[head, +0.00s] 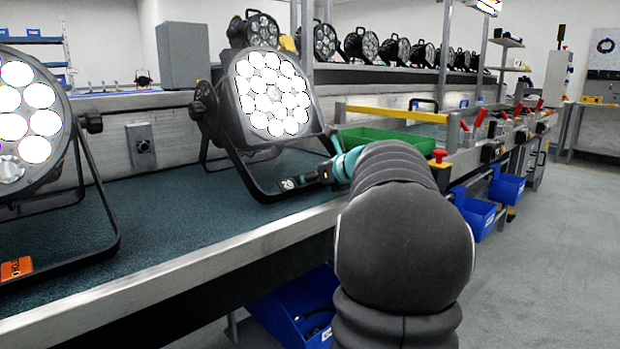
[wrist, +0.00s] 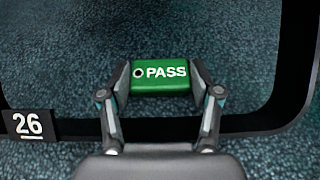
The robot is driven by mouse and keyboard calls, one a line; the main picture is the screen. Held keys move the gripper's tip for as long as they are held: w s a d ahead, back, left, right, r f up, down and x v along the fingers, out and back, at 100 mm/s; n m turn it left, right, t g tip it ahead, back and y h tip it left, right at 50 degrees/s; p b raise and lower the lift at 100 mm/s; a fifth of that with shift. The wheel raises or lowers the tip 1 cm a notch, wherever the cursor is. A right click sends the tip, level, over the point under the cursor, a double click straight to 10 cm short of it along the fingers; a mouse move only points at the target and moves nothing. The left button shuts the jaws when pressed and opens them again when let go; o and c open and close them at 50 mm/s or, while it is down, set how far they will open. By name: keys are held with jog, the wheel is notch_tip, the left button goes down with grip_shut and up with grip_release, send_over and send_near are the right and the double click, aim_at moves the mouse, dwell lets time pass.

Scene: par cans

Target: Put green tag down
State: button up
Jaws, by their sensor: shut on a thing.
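The green tag (wrist: 160,86) reads "PASS" and has a dark hole at its left end. In the wrist view it sits between the two fingertips of my gripper (wrist: 160,77), which is shut on it. The dark teal bench mat (wrist: 160,30) shows behind and around the tag; I cannot tell whether the tag touches it. In the head view my gripper (head: 305,181) is low over the bench mat, by the foot of a lit par can (head: 272,95). The tag is not clearly visible there.
The can's black stand bar (wrist: 250,122) runs beside the gripper, with a "26" label (wrist: 28,124) at left. Another lit par can (head: 28,115) stands at left with an orange tag (head: 15,268). A green tray (head: 385,139) lies beyond my arm. Mat between the cans is clear.

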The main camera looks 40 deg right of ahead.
jog(key=shift+f, duration=0.75)
jog(key=o, duration=0.9)
jog(key=shift+f, duration=0.15)
jog(key=shift+o, duration=0.2)
jog(key=shift+r, duration=0.2)
jog(key=v, duration=0.4)
jog(key=r+p+v, duration=0.1)
jog(key=v, duration=0.3)
jog(key=p+v, duration=0.1)
jog(key=v, duration=0.3)
jog(key=shift+r, duration=0.3)
